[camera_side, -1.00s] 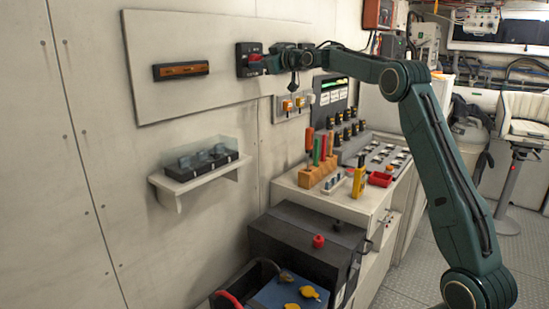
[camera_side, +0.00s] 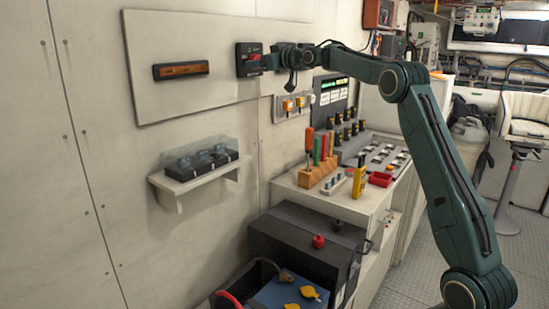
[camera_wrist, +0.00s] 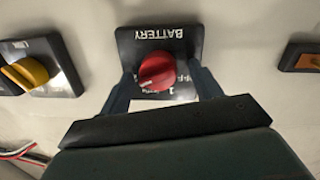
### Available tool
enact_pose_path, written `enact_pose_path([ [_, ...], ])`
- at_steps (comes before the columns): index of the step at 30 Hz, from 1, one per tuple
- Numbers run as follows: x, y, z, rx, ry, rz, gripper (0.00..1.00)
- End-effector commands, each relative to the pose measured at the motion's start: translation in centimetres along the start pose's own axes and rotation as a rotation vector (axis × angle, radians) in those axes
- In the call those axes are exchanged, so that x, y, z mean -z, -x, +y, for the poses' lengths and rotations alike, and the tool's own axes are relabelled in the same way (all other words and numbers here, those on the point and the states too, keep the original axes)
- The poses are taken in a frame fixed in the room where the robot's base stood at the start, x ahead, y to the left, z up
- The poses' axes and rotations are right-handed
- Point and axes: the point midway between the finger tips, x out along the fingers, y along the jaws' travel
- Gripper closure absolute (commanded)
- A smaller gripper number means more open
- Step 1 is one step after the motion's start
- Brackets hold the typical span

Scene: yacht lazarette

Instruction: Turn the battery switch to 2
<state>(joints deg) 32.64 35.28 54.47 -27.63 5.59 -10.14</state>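The battery switch is a dark plate (camera_side: 243,52) on the wall panel with a red knob (camera_side: 254,60). In the wrist view the plate (camera_wrist: 190,42) appears upside down with "BATTERY" at its top edge, and the red knob (camera_wrist: 157,71) shows a pale mark at its lower left. My gripper (camera_side: 270,62) is just to the right of the knob in the side view, its fingers pointing at the switch. In the wrist view my gripper (camera_wrist: 163,78) is open, one finger on each side of the knob with gaps. Part of the plate's lower lettering is hidden.
A yellow-knobbed switch (camera_wrist: 26,73) lies left in the wrist view. An orange-labelled dark unit (camera_side: 181,69) is on the panel. Below are a shelf with a clear-covered box (camera_side: 201,154) and a counter with several tools in a wooden block (camera_side: 318,174).

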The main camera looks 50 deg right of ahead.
Motion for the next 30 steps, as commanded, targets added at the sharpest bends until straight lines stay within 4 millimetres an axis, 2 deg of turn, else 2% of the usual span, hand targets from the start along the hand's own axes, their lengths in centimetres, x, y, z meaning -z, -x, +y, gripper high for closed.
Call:
enact_pose_path([
  [10,0.0,0.2,0.1,-0.003,0.002,0.0,0.37],
  [17,0.1,1.0,0.2,-0.003,0.002,0.0,0.37],
  [30,0.1,4.9,0.2,-0.003,0.002,0.001,0.37],
])
